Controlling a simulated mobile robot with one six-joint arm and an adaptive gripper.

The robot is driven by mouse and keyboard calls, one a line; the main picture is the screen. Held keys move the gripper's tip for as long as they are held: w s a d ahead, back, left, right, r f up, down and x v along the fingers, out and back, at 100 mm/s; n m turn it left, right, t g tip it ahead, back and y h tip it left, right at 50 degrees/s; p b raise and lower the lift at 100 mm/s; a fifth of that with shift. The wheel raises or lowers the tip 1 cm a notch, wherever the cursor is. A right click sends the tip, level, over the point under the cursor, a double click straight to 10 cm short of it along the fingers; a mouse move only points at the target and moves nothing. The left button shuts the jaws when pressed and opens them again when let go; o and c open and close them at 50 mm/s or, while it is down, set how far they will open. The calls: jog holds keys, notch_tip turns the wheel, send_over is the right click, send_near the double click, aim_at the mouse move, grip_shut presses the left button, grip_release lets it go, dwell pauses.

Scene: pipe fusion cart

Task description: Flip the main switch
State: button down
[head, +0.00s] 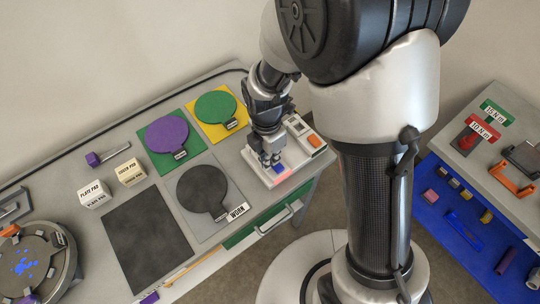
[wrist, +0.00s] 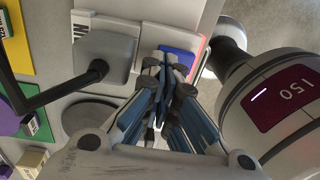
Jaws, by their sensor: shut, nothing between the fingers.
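A pale control box (head: 299,164) sits at the right end of the workbench, with an orange block, a light-framed dark part and a blue patch (head: 279,168) on top. My gripper (head: 271,163) points down over its left part, shut and empty. In the wrist view my gripper's fingertips (wrist: 166,64) are beside or over the blue patch (wrist: 180,62). A grey block with a black rod or cable (wrist: 102,66) is left of them, near a partly cut label (wrist: 80,27). I cannot tell which part is the main switch, nor whether the fingers touch anything; my gripper hides part of the box.
Yellow, green and grey mats with round paddles (head: 166,134) lie left of my gripper. Two pad boxes (head: 130,172), a black plate (head: 149,238) and a round fixture (head: 30,262) are farther left. A second bench with a blue shelf (head: 455,225) stands at right.

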jog(key=shift+w, duration=0.1)
jog(key=shift+s+d, duration=0.1)
jog(key=shift+s, duration=0.1)
jog(key=shift+s+d+r, duration=0.25)
jog(key=shift+s+d, duration=0.1)
jog(key=shift+s, duration=0.15)
notch_tip(320, 180, up, 14)
jog(key=w+a+p, duration=0.1)
jog(key=p, duration=0.5)
jog(key=shift+w+a, duration=0.2)
jog(key=shift+w, duration=0.2)
jog(key=shift+d, duration=0.1)
